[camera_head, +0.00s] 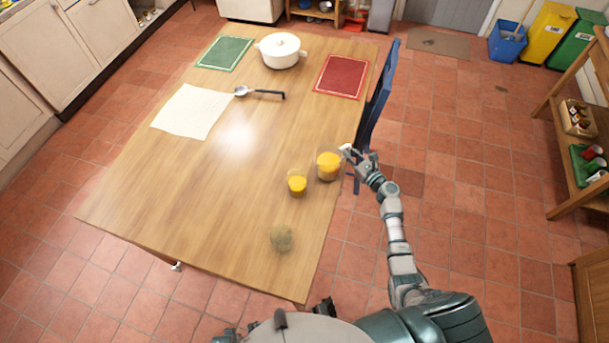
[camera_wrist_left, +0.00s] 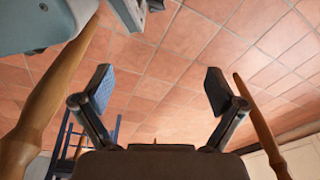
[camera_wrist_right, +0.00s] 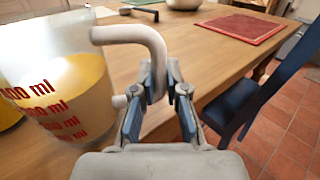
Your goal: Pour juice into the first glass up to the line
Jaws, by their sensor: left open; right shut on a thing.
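A clear measuring jug (camera_head: 328,166) with orange-yellow juice and red ml marks stands near the table's right edge; it fills the left of the right wrist view (camera_wrist_right: 65,100). My right gripper (camera_head: 350,155) is shut on the jug's grey handle (camera_wrist_right: 150,45). The jug looks about upright; I cannot tell whether it touches the table. A glass (camera_head: 297,184) holding orange-yellow juice stands just left of the jug and nearer me; its line is too small to see. My left gripper (camera_wrist_left: 160,95) is open and empty, with floor tiles behind it.
A round, dull greenish-brown thing (camera_head: 282,238) sits near the table's front right. A white pot (camera_head: 280,50), ladle (camera_head: 258,93), pale cloth (camera_head: 193,110), green mat (camera_head: 224,53) and red mat (camera_head: 341,76) lie farther back. A blue chair (camera_head: 377,105) stands at the right edge.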

